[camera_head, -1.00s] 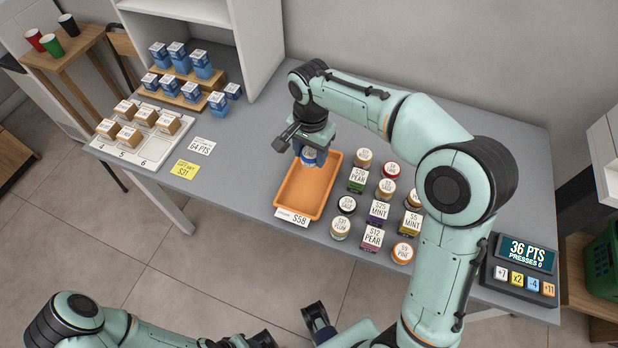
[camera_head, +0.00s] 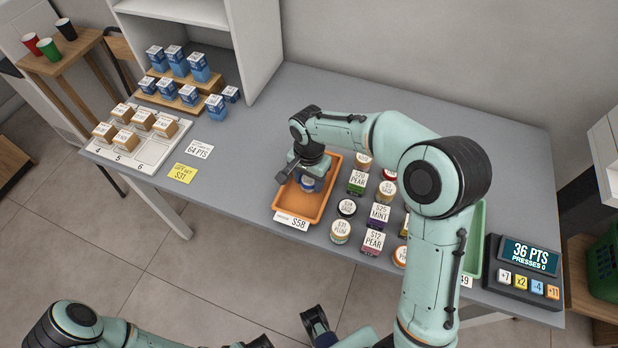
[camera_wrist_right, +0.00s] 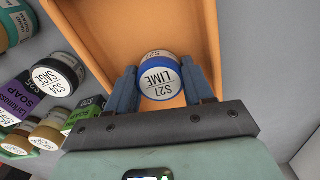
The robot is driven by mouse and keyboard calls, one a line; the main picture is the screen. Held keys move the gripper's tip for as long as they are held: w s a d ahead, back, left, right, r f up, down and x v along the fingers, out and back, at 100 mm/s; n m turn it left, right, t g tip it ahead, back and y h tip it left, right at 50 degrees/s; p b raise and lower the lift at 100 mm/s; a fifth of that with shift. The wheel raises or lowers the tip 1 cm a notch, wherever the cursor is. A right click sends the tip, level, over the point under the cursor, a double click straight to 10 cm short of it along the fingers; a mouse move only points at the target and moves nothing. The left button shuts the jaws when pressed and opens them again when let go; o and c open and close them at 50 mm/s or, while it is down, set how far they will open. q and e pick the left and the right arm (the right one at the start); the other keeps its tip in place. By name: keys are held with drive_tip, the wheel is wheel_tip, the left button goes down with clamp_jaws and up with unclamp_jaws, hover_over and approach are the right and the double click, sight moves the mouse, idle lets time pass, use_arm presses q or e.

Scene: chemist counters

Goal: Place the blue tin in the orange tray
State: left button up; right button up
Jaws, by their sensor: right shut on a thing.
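The blue tin (camera_wrist_right: 159,76) has a white lid reading "$21 LIME". It is between the two fingers of my right gripper (camera_wrist_right: 165,90), which is shut on it. In the head view the blue tin (camera_head: 308,184) is over the inside of the orange tray (camera_head: 290,209); I cannot tell if it touches the tray floor. The orange tray also fills the background of the right wrist view (camera_wrist_right: 110,30). A "$58" tag is at the tray's front edge. My left arm shows at the bottom of the head view; its fingers are not clearly visible.
A green tray (camera_head: 476,240) is partly hidden behind my right arm. A points panel (camera_head: 525,265) is at the right.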

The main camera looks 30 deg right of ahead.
sight(309, 179)
drive_tip(key=shift+f, duration=0.1)
drive_tip(key=o, duration=1)
drive_tip(key=shift+o, duration=0.2)
drive_tip(key=shift+r, duration=0.2)
wheel_tip(309, 179, up, 12)
drive_tip(key=p, duration=0.1)
drive_tip(key=shift+p, duration=0.35)
